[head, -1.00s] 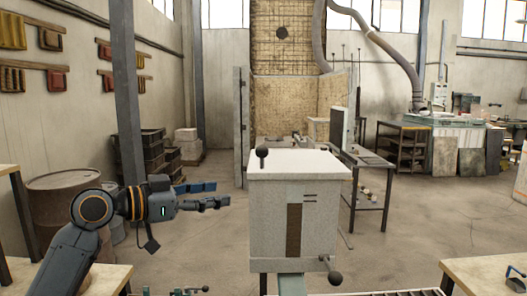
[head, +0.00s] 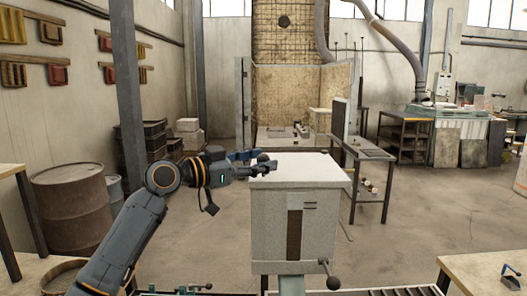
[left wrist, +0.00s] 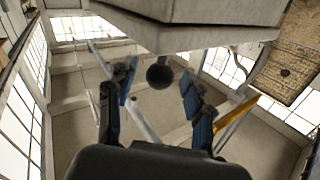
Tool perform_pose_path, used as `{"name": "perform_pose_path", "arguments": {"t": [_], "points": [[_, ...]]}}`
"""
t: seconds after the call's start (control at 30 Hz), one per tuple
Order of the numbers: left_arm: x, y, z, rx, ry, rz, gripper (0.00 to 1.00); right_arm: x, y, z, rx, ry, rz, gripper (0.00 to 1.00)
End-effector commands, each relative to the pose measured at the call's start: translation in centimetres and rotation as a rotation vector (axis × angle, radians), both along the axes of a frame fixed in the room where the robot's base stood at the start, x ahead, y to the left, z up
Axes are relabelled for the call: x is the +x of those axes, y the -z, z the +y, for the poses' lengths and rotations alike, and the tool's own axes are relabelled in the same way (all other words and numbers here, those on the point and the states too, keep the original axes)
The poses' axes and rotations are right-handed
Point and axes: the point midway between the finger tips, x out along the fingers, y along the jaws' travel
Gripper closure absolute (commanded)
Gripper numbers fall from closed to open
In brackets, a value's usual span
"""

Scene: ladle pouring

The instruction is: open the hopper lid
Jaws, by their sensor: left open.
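The hopper (head: 268,225) is a pale grey box with a dark slot in its front. Its flat white lid (head: 305,166) lies closed on top. My left gripper (head: 264,164) is at the lid's left front corner, covering the lid's dark knob in the head view. In the left wrist view, the round dark knob (left wrist: 159,74) shows between the two spread fingers of the gripper, with a gap on each side. The pale hopper edge shows above it. My right gripper is not in view.
A lever with a dark ball (head: 333,282) sticks out at the hopper's lower right. A wooden table (head: 480,272) stands at the lower right, and a rusty drum (head: 72,212) at the left. A dark metal table (head: 368,155) is behind the hopper. Open floor lies around it.

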Motion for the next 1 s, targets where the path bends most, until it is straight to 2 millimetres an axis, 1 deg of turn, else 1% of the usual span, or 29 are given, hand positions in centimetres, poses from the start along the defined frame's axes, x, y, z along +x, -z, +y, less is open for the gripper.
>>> {"name": "perform_pose_path", "arguments": {"t": [0.03, 0.13, 0.43, 0.47, 0.5, 0.67, 0.7, 1.0], "points": [[0.27, -0.18, -0.46, 0.000, 0.001, 0.002, 0.48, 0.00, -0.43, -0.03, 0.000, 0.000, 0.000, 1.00], [0.62, -0.04, -0.97, 0.000, 0.001, 0.001, 0.48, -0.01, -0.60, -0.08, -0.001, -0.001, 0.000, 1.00], [0.75, 0.09, -1.15, 0.001, 0.000, 0.000, 0.48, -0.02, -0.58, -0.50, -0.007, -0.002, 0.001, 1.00], [0.75, 0.09, -1.15, 0.001, 0.000, 0.001, 0.50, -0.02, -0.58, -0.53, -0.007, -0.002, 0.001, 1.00], [0.75, 0.09, -1.14, 0.001, 0.000, 0.001, 0.58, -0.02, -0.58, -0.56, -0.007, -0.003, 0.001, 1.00], [0.75, 0.10, -1.12, 0.001, 0.000, 0.001, 0.91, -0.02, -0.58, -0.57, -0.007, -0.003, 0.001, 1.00], [0.75, 0.09, -1.12, 0.001, 0.000, 0.001, 0.99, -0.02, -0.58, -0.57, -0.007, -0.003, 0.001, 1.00], [0.71, 0.09, -1.27, 0.001, 0.000, 0.001, 1.00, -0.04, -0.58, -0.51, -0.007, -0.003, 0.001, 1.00]]}}
